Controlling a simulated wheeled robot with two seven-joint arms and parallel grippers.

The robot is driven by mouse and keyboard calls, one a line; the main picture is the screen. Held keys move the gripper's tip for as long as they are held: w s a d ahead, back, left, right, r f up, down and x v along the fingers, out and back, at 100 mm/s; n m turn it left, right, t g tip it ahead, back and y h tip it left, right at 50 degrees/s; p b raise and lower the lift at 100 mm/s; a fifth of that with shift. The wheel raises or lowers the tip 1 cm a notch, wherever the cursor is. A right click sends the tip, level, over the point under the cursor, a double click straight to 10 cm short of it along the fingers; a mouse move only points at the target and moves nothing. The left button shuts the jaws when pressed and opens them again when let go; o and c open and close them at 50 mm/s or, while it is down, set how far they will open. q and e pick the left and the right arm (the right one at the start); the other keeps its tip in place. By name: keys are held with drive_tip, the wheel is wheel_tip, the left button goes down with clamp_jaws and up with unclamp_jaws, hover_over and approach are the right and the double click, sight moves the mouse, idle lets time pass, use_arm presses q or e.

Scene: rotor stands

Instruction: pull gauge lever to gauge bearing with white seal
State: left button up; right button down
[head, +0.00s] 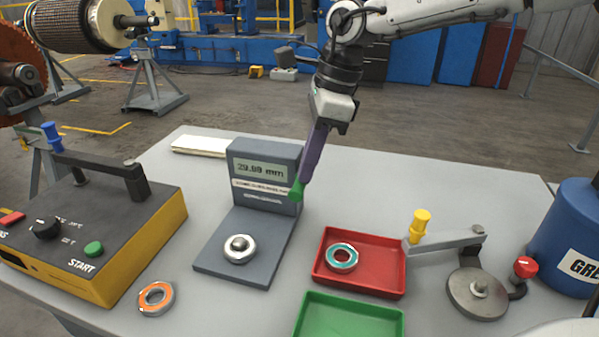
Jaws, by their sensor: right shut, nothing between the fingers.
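The grey gauge (266,163) stands mid-table, and its lit display reads about 29.98 mm. A bearing with a white seal (240,256) lies flat on the gauge's base plate, around a small metal post. The green knob (296,189), which looks like the end of the gauge lever, is at the right side of the gauge. My right gripper (303,179) reaches down from above with its purple fingers shut and empty. Its tips are at the green knob and seem to touch it. The fingers hide most of the lever. My left gripper is out of view.
A bearing with a teal seal (341,257) lies in the red tray (388,279). A green tray (340,312) is in front. An orange-sealed bearing (156,298) lies near the yellow-black heater box (150,240). A yellow-knobbed lever (420,222) and a blue drum (575,225) stand right.

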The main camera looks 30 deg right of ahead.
drive_tip(key=d, duration=0.1)
drive_tip(key=s, duration=0.1)
drive_tip(key=d, duration=0.1)
drive_tip(key=shift+s+d+r, duration=0.25)
drive_tip(key=shift+d+r, duration=0.1)
drive_tip(key=shift+r, duration=0.05)
drive_tip(key=v, duration=1)
drive_tip(key=shift+r, duration=0.1)
idle(0.4)
